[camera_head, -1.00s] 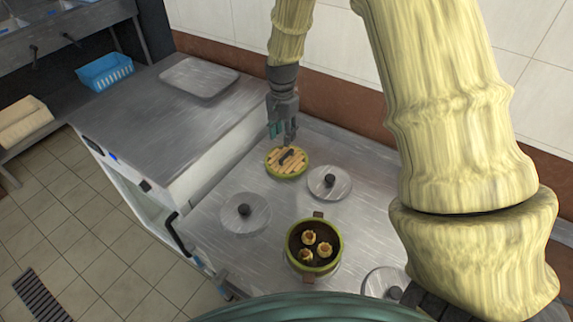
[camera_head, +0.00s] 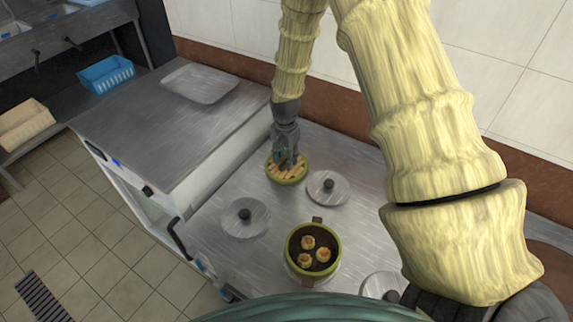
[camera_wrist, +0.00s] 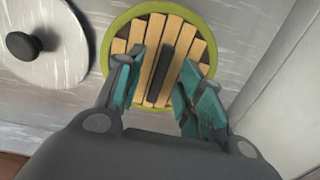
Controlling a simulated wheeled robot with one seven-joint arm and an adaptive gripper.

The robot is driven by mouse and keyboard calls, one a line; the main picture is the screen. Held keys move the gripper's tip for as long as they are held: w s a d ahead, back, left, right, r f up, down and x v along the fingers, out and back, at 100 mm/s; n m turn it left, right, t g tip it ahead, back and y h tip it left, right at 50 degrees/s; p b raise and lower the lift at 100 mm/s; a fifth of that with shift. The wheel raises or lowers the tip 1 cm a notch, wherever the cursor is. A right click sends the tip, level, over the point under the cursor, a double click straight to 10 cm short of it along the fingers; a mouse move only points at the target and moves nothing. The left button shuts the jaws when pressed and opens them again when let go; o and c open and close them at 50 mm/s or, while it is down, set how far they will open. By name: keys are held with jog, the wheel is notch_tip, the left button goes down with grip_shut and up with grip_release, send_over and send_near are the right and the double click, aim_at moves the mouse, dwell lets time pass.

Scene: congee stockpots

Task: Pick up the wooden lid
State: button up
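The wooden lid (camera_head: 287,177) is round, with light wooden slats, a green rim and a dark bar handle. It lies flat on the metal counter, and in the wrist view (camera_wrist: 188,26) its slats and rim show clearly. My gripper (camera_head: 288,161) is right over the lid, pointing down. In the wrist view my gripper (camera_wrist: 160,82) is open, with one teal-padded finger on each side of the dark handle (camera_wrist: 162,70). Gaps show between the fingers and the handle. I cannot tell how far the fingertips are above the slats.
Metal lids with black knobs lie close by, one right of the wooden lid (camera_head: 328,188) and one at left front (camera_head: 245,217). A green-rimmed pot (camera_head: 313,276) with several buns stands in front. A wall is behind; a raised grey counter (camera_head: 160,125) is at left.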

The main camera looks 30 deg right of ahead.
jog(key=shift+f, duration=0.65)
grip_shut()
jog(key=shift+r, duration=0.15)
